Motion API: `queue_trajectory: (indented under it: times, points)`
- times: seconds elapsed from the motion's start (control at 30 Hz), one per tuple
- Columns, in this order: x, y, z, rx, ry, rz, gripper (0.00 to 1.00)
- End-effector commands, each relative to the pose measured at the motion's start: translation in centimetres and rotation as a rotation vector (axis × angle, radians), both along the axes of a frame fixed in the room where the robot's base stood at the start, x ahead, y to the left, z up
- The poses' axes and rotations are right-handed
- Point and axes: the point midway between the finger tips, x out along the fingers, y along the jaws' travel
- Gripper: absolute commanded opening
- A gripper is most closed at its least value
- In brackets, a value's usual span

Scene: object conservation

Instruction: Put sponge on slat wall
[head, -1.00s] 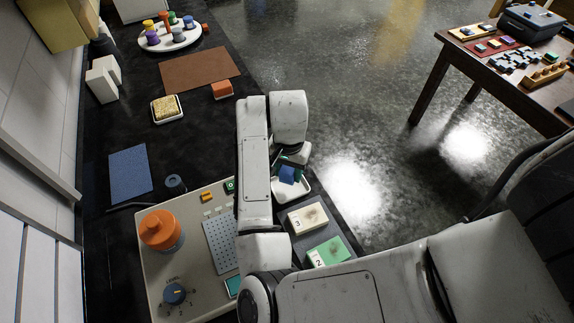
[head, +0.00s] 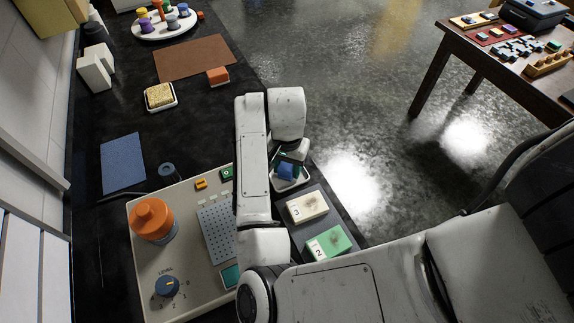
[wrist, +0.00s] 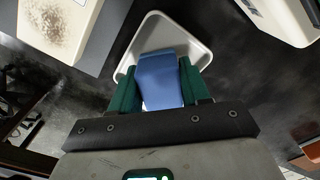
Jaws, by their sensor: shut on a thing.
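My gripper (wrist: 151,90) is shut on a blue block (wrist: 160,82), which looks like the sponge, between its green fingers. The block also shows in the head view (head: 287,171), partly covered by my arm. A small white tray (wrist: 201,47) lies beneath the block; its rim shows in the head view (head: 296,186). I cannot tell whether the block touches the tray. White panels with seams (head: 28,100) run along the left edge of the head view; I cannot tell whether they are the slat wall.
A cream block marked 3 (head: 306,208) and a green block marked 2 (head: 327,244) stand close to the tray. A panel with an orange jar (head: 151,216) and blue knob (head: 167,286) is left of my arm. A yellow sponge-like block (head: 159,95) sits in another tray.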

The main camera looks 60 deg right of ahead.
Motion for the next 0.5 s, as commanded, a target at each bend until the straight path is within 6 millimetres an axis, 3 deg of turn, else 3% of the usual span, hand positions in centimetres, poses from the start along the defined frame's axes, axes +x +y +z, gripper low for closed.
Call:
queue_trajectory:
  times: [0.27, 0.3, 0.5]
  points:
    - [-0.01, 0.00, -0.61, 0.000, 0.000, 0.000, 0.13]
    - [-0.01, 0.00, -0.61, 0.000, 0.000, 0.000, 0.47]
    - [-0.01, 0.00, -0.55, 0.000, 0.000, 0.000, 0.66]
